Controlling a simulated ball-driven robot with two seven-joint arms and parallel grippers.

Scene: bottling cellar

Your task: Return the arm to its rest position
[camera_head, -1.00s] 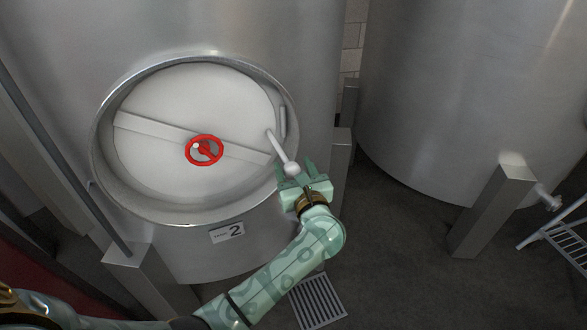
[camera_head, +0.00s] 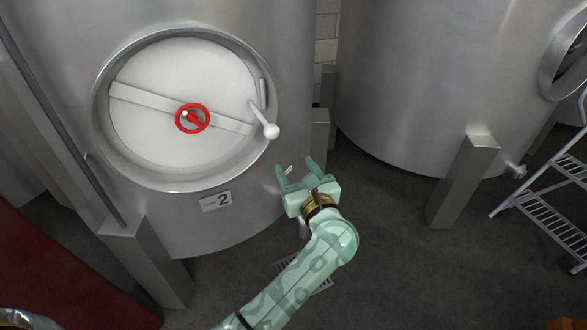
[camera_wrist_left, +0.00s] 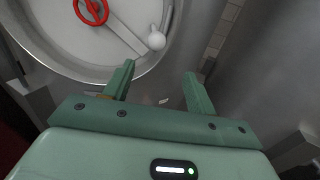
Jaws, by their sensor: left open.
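My left gripper (camera_head: 296,172) is open and empty in the head view, below and to the right of the tank door. Its two green fingers stand apart, and they show in the left wrist view (camera_wrist_left: 160,88) with nothing between them. The round pale door (camera_head: 150,125) of tank 2 sits in its frame, with a red handwheel (camera_head: 192,118) on its crossbar. A white ball-ended handle (camera_head: 271,131) is at the door's right edge, apart from the gripper. My right gripper is not in view.
The steel tank (camera_head: 290,60) stands on legs, with a number plate (camera_head: 216,201) below the door. A second tank (camera_head: 430,80) with a leg (camera_head: 462,180) stands to the right. A metal step ladder (camera_head: 548,205) is at the far right. Dark floor (camera_head: 400,270) lies open between them.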

